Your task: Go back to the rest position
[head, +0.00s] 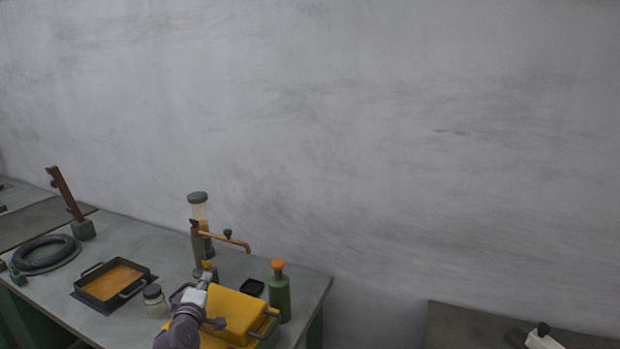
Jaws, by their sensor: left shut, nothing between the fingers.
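My left gripper (205,281) is in the lower left of the head view, at the end of my grey arm that rises from the bottom edge. It is shut and empty, over the workbench (228,264) and beside a yellow box (236,312). My right gripper does not show.
On the bench stand a dispenser with a brass spout (199,213), a green bottle with an orange cap (279,292), a small jar (155,301), a black tray (110,283) and a coiled hose (45,254). A dark table (462,327) is at lower right. A wall (350,130) stands behind.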

